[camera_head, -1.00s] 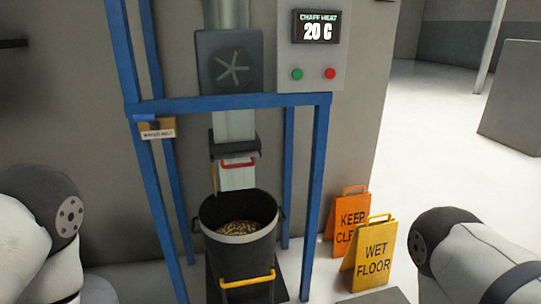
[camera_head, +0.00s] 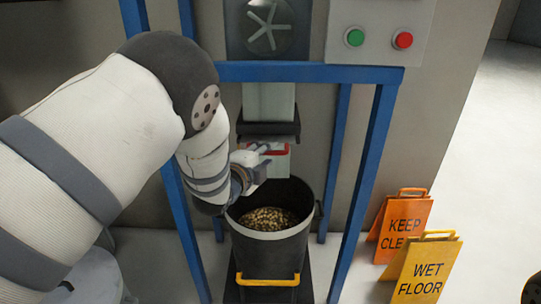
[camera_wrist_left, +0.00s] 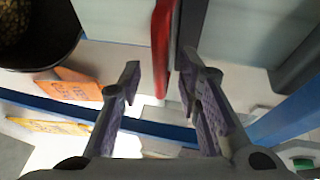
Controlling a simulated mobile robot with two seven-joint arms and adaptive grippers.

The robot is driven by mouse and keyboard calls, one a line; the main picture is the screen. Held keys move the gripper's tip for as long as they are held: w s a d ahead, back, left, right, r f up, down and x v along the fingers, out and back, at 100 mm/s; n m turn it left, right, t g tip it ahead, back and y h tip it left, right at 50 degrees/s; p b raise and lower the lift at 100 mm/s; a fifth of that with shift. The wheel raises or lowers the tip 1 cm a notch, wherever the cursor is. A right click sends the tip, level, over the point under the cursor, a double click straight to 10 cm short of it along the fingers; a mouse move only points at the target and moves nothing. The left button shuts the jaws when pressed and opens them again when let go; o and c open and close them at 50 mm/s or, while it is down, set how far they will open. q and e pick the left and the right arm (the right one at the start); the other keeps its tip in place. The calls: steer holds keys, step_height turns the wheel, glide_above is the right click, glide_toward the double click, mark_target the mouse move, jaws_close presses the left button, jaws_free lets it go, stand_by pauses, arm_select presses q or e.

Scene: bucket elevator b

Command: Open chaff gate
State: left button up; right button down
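The chaff gate is a pale plate (camera_head: 281,164) with a red handle (camera_head: 283,151), below the dark collar of the chute in the head view. My left gripper (camera_head: 265,152) is at the handle from the left and partly covers it. In the left wrist view the red handle (camera_wrist_left: 161,45) stands just ahead of the fingertips, lined up with the gap between them. My left gripper (camera_wrist_left: 158,82) is open there, fingers apart, with nothing visible held. I cannot tell whether a finger touches the handle.
A black bucket (camera_head: 268,248) with grain-like material (camera_head: 268,219) and a yellow handle stands under the chute. Blue frame posts (camera_head: 362,180) flank it. An orange sign (camera_head: 402,226) and a yellow sign (camera_head: 427,270) stand on the right. Green and red buttons sit above.

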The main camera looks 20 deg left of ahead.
arm_select(q)
steer(key=shift+x, duration=1)
jaws_close()
arm_select(e)
steer(key=shift+s+f, duration=0.15)
steer(key=shift+f, duration=0.05)
